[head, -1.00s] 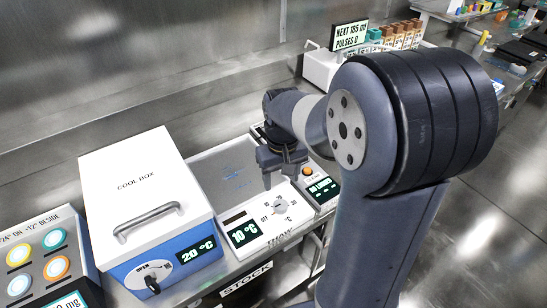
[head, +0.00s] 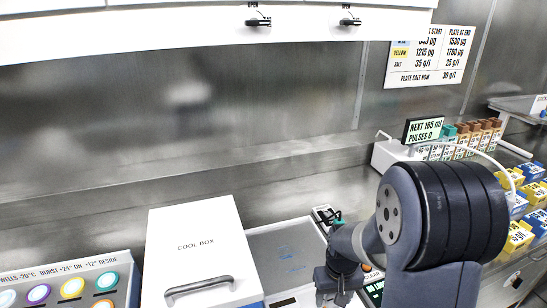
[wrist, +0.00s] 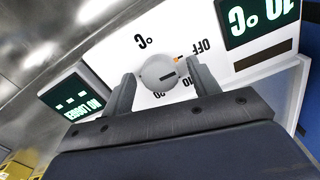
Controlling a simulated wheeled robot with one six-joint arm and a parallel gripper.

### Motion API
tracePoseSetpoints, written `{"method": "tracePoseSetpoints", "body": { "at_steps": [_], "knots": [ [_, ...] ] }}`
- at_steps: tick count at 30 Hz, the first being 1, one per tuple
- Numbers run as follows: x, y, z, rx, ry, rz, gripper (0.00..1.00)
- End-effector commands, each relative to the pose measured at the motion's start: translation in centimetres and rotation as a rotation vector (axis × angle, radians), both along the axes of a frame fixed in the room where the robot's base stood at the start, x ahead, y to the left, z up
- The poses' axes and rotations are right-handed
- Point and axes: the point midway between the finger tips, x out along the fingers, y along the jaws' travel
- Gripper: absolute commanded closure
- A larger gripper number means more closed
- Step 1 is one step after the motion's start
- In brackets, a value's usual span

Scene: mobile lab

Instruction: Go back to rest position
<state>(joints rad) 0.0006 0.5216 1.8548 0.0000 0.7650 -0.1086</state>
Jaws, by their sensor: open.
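My gripper (wrist: 165,92) is open in the wrist view. Its two fingers stand either side of a round grey knob (wrist: 158,73) on a white panel (wrist: 192,40) marked "OFF" and "°C". I cannot tell whether the fingers touch the knob. In the head view my gripper (head: 340,298) is low at the bottom edge, in front of the metal tray, and its fingertips are cut off or hidden.
A closed white cool box (head: 195,240) stands left of my arm, and a panel of coloured buttons (head: 70,285) is further left. Yellow and blue boxes (head: 515,238) are at right. Cabinets (head: 180,25) hang above.

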Motion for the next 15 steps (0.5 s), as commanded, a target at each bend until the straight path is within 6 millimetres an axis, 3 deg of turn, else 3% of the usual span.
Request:
{"method": "tracePoseSetpoints", "body": {
  "at_steps": [10, 15],
  "knots": [
    [0.0, 0.0, 0.4, 0.0, -0.002, 0.01, 0.43],
    [0.1, 0.0, 2.4, -0.001, -0.004, 0.026, 0.43]
  ]
}}
